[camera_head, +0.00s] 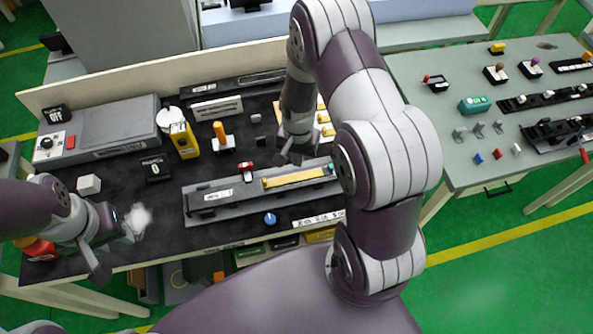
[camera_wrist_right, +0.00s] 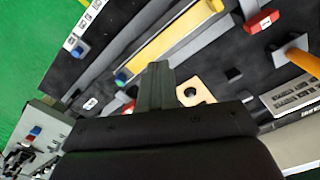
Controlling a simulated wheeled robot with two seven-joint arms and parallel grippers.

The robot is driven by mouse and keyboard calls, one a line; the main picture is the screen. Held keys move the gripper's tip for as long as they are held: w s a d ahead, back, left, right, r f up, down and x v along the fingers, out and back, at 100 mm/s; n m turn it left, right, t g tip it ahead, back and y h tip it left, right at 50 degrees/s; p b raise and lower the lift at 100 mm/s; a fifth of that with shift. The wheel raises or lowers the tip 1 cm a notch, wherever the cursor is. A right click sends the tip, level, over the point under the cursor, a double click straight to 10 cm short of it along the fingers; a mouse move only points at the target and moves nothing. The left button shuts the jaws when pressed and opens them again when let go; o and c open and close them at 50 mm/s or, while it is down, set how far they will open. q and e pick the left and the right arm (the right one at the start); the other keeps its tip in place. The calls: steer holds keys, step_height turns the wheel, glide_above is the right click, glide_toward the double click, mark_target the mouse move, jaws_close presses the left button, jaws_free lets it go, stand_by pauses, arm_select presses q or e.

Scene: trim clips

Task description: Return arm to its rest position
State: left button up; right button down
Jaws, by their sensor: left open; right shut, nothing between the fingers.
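My right arm (camera_head: 385,160) reaches over the workbench from the front right and bends down at the back. My right gripper (camera_head: 291,158) points down above the bench near the yellow strip, its fingers shut and empty. In the right wrist view the shut fingers (camera_wrist_right: 157,85) show over the bench, apart from the yellow strip (camera_wrist_right: 175,38). The yellow strip (camera_head: 295,178) lies in a grey rail fixture (camera_head: 225,203). My left gripper (camera_head: 115,240) is open at the lower left, over the bench's front left, with a whitish blurred patch beside it.
A black-topped workbench (camera_head: 120,200) holds a grey box (camera_head: 115,125), a yellow device (camera_head: 184,140), a white block (camera_head: 89,184) and a blue knob (camera_head: 270,218). A second grey table (camera_head: 440,140) with several small parts stands to the right. Green floor (camera_head: 490,260) lies clear at the right.

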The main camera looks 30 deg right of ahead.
stand_by(0.4)
steer(key=shift+n, duration=0.3)
steer(key=s+a+r+n+t+b, duration=0.1)
steer(key=s+a+r+n+b, duration=0.4)
steer(key=s+n+b, duration=0.3)
steer(key=shift+s+r+b, duration=0.45)
steer(key=shift+r+b, duration=0.4)
steer(key=shift+s+a, duration=0.15)
steer(key=shift+a, duration=0.05)
